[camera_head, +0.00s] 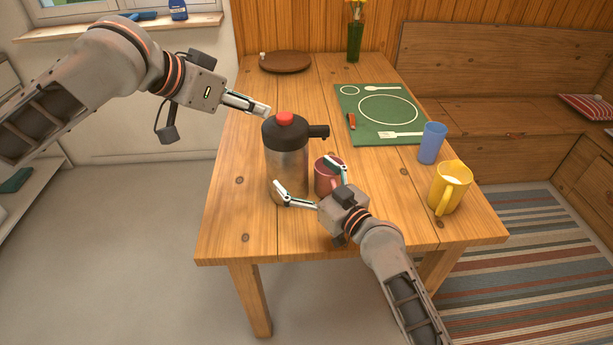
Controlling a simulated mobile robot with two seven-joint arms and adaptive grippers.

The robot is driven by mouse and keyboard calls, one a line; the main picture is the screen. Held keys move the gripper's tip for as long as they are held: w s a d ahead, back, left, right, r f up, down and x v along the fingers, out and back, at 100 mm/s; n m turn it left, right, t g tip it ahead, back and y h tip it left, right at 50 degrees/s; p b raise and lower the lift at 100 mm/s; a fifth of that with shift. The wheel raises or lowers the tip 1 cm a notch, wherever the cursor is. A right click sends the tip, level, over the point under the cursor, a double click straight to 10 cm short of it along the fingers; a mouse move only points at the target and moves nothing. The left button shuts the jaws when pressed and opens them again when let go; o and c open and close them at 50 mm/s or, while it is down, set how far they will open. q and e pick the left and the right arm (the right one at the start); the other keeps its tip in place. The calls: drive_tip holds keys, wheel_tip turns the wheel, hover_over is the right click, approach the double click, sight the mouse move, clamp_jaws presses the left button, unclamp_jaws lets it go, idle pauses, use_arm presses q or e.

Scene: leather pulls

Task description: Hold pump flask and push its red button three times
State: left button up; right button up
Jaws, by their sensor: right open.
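The pump flask (287,163) stands upright on the wooden table, with a steel body, a black top and a spout pointing right. Its red button (285,119) sits on top. My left gripper (268,111) is just left of and close to the button; its fingers look closed together with nothing between them. I cannot tell whether it touches the button. My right gripper (307,174) is open at the near right side of the flask, one finger low in front of the flask and the other by a red mug (322,178). The gripper partly hides the mug.
A yellow mug (450,188) and a blue cup (431,143) stand at the right. A green placemat (361,105) lies behind them. A brown plate (285,62) and a vase (355,40) are at the back. The table's left front is clear.

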drive_tip(key=x, duration=0.7)
drive_tip(key=shift+s, duration=0.1)
drive_tip(key=c, duration=2.2)
use_arm(q)
drive_tip(key=shift+w, duration=0.1)
drive_tip(key=c, duration=0.7)
drive_tip(key=shift+w+a+r, duration=0.1)
drive_tip(key=shift+w+a, duration=0.05)
drive_tip(key=shift+w, duration=0.1)
clamp_jaws()
drive_tip(key=w+a+r+m+g+h, duration=0.1)
drive_tip(key=w+a+r+m+g, duration=0.2)
drive_tip(key=w+r+m+g, duration=0.2)
drive_tip(key=shift+a+r+m+g+h, duration=0.3)
drive_tip(key=shift+r+m+g, duration=0.9)
drive_tip(key=shift+m, duration=0.8)
